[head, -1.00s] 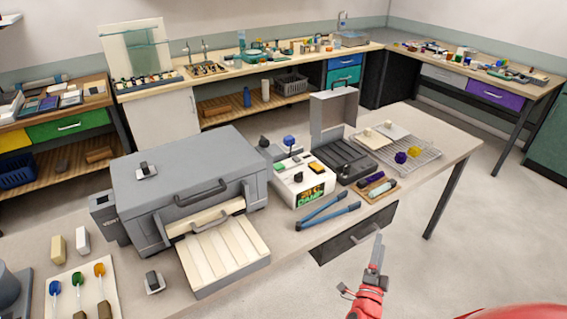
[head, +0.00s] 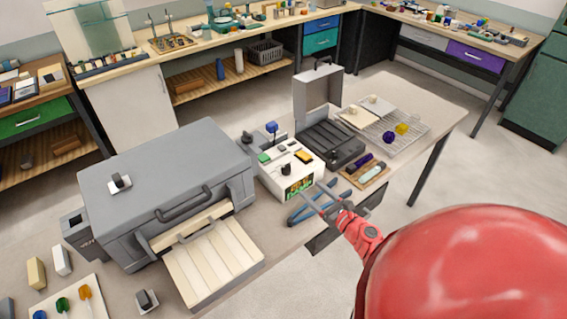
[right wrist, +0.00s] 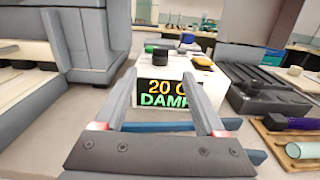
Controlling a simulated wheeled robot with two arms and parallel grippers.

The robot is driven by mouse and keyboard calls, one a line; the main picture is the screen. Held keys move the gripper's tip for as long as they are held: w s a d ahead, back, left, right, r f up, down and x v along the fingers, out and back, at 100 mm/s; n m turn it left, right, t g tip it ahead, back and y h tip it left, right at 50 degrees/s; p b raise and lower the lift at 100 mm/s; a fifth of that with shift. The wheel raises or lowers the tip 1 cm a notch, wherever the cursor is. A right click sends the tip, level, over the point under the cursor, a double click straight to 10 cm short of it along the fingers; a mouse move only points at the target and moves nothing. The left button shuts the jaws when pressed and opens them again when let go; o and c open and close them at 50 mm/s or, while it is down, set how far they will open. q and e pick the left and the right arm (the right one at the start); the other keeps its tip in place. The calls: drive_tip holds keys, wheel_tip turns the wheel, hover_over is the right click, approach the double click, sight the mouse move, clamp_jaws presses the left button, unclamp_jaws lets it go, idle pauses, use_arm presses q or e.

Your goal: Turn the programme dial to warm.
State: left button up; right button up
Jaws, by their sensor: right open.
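The white control box (head: 272,178) stands on the bench right of the grey kiln-like unit. Its black round dial (head: 286,169) is on top near the front; it also shows in the right wrist view (right wrist: 160,52). The box's front display (right wrist: 168,94) reads "20 C" and "DAMP", partly covered by a finger. My right gripper (head: 322,198) is open and empty, just in front of the box, its fingers pointing at it. In the right wrist view the gripper (right wrist: 160,76) frames the dial and display, with the dial beyond the fingertips. I cannot read the dial's pointer.
Blue-handled tongs (head: 300,215) lie below my right gripper. The grey unit (head: 165,180) stands left. A black open-lidded case (head: 333,143), a wooden tray with rods (head: 364,178) and a wire rack (head: 410,140) stand right. A green button and yellow switch share the box top.

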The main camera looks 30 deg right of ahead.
sight(287, 168)
drive_tip(key=w, duration=0.5)
drive_tip(key=w+p, duration=0.1)
drive_tip(key=w, duration=0.3)
drive_tip(key=w+a, duration=0.1)
drive_tip(key=w, duration=0.4)
drive_tip(key=shift+w+f, duration=0.15)
drive_tip(key=shift+w, duration=0.2)
drive_tip(key=shift+s, duration=0.1)
clamp_jaws()
